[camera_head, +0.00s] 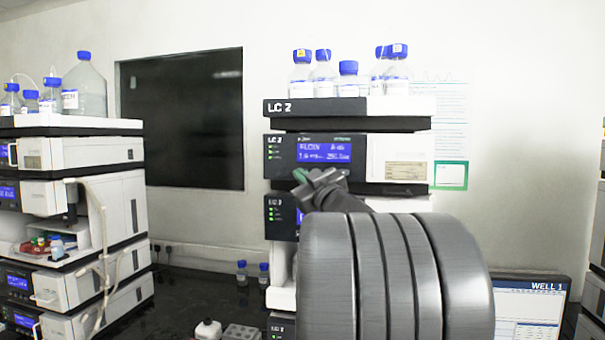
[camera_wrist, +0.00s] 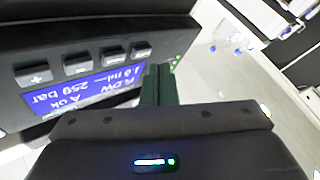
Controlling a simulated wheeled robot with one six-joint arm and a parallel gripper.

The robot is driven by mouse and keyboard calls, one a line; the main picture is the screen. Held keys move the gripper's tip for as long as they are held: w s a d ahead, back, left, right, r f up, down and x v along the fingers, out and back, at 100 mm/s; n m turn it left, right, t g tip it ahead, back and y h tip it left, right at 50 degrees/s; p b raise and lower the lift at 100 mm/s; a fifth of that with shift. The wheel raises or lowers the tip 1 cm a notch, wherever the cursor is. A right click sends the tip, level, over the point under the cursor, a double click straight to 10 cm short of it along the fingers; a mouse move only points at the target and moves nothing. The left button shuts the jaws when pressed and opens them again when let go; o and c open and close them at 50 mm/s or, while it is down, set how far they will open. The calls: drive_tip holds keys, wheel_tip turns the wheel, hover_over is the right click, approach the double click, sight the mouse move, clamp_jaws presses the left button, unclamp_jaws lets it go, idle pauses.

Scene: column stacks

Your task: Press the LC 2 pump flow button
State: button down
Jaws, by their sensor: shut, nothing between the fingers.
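The LC 2 stack (camera_head: 285,107) stands right of centre in the head view, its name on the top tray. The pump module's blue display (camera_head: 324,150) is lit under that tray and shows upside down in the wrist view (camera_wrist: 75,95). A row of dark buttons runs along it there: one marked plus (camera_wrist: 33,75), two in the middle (camera_wrist: 76,65) (camera_wrist: 113,57) and one at the right end (camera_wrist: 143,50). The other labels are too small to read. My gripper (camera_head: 300,176) is shut and empty, its tips (camera_wrist: 158,72) beside the right-end button. I cannot tell whether they touch.
Blue-capped bottles (camera_head: 325,78) stand on top of the stack. Another instrument stack (camera_head: 75,155) is at the left, with a dark bench (camera_head: 185,300) between. A monitor (camera_head: 530,310) is at the lower right. My arm hides the stack's lower modules.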

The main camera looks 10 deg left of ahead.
drive_tip(key=s+b, duration=0.1)
drive_tip(key=s, duration=0.4)
drive_tip(key=shift+a, duration=0.1)
drive_tip(key=shift+w, duration=0.2)
idle(0.4)
drive_tip(key=shift+s+b, duration=0.45)
drive_tip(key=shift+s, duration=1.6)
drive_tip(key=shift+w, duration=0.15)
